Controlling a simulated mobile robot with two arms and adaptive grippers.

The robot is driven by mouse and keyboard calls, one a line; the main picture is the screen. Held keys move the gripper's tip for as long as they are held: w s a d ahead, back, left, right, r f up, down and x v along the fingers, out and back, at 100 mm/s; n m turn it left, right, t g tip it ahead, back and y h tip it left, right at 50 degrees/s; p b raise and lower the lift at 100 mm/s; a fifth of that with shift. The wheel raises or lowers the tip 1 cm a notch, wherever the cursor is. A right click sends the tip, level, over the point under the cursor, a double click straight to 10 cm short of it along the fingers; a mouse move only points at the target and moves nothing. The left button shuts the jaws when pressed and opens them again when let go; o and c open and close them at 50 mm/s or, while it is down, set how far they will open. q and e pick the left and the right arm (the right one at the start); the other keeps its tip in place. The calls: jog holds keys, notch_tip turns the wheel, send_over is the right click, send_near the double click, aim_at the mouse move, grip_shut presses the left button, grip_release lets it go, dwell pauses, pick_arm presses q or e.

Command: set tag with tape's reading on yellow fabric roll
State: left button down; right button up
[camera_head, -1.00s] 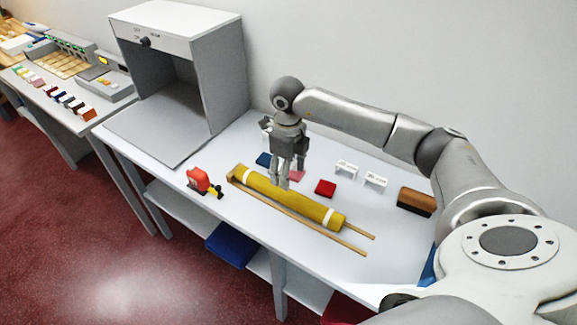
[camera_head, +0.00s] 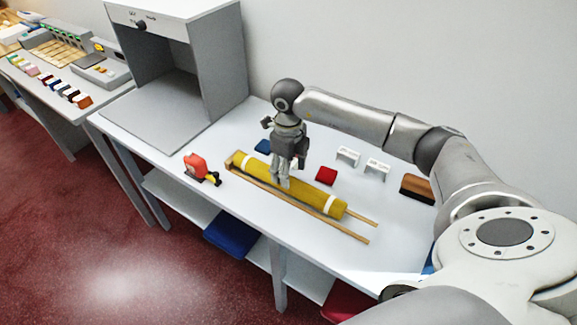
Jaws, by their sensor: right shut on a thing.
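The yellow fabric roll (camera_head: 314,196) lies on a wooden rack (camera_head: 300,211) on the counter, with a pale band near each end. My right gripper (camera_head: 282,182) points down over the roll's left half, its fingertips at or just above the fabric. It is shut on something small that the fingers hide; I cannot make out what. Two white tags with dark marks, one (camera_head: 347,156) left of the other (camera_head: 376,168), stand behind the roll. The red-orange tape (camera_head: 195,166) sits left of the roll; its reading is too small to read. My left gripper is out of view.
A red swatch (camera_head: 327,176) and a blue swatch (camera_head: 263,146) lie behind the roll. A brown-and-black block (camera_head: 417,188) sits at the right. A grey open booth (camera_head: 216,70) stands at the left back. The counter's front strip is clear.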

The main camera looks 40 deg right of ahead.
jog(key=shift+f+b, duration=1.55)
jog(key=shift+f, duration=0.75)
jog(key=o, duration=0.9)
jog(key=shift+r, duration=0.25)
notch_tip(320, 180, up, 12)
jog(key=shift+f, duration=0.2)
jog(key=shift+a, duration=0.1)
